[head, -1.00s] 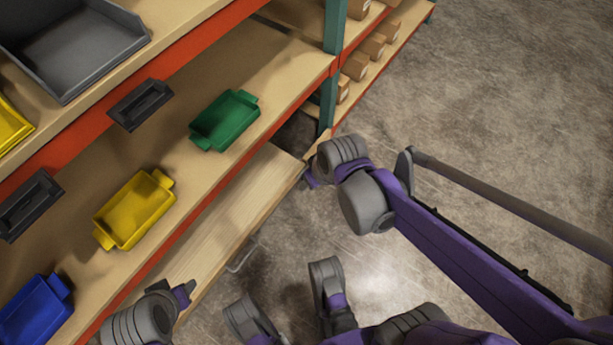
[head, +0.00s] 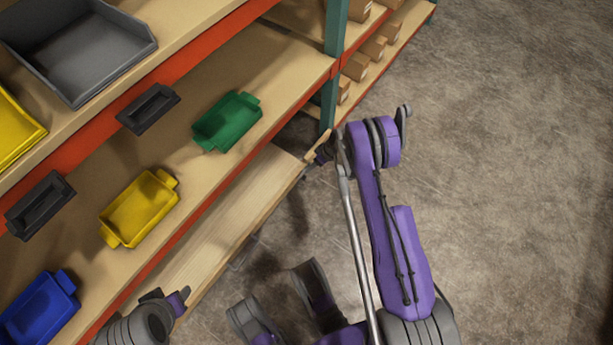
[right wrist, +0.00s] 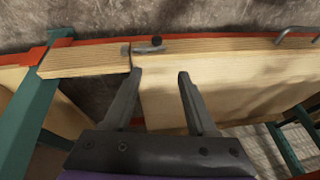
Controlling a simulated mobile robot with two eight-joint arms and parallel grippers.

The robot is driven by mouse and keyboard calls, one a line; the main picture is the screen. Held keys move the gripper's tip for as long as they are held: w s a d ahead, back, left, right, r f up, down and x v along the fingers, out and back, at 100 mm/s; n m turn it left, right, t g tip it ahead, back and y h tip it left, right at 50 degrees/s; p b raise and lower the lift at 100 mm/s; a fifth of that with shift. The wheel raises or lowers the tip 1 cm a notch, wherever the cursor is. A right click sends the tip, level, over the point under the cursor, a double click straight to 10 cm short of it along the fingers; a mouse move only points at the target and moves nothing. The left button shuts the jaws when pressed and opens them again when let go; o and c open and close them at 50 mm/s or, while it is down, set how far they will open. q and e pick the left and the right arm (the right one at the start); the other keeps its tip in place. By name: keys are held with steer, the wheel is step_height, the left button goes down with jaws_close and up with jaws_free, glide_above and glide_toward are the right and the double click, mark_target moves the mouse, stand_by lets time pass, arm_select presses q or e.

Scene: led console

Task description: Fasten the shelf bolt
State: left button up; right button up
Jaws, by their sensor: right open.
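In the right wrist view, a dark-headed bolt on a grey metal fitting (right wrist: 148,45) sits at the wooden shelf edge, across the gap between a short wooden piece (right wrist: 85,63) and the broad pale shelf board (right wrist: 230,95). My right gripper (right wrist: 159,74) is open over the board, its fingertips apart and short of the bolt. In the head view the board (head: 225,225) juts from the rack, and my right gripper (head: 321,157) is at its far corner, mostly hidden by the arm. My left gripper (head: 181,298) is at the board's near end; its jaws cannot be made out.
Green (head: 227,121), yellow (head: 139,209) and blue (head: 40,310) bins stand on the shelf above the board. A teal post (head: 336,28) and orange beams frame the rack. Small boxes (head: 356,67) sit beyond the post. The concrete floor at right is clear.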

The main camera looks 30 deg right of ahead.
mark_target(305, 177)
steer(key=b+x, duration=0.1)
steer(key=x, duration=0.3)
steer(key=s+b+x, duration=0.1)
steer(key=x, duration=0.3)
steer(key=d+x, duration=0.1)
steer(key=x, duration=0.4)
steer(key=shift+s+f+b, duration=0.15)
steer(key=shift+f+b, duration=0.2)
steer(key=shift+b, duration=0.05)
jaws_close()
steer(key=shift+d, duration=0.1)
stand_by(0.7)
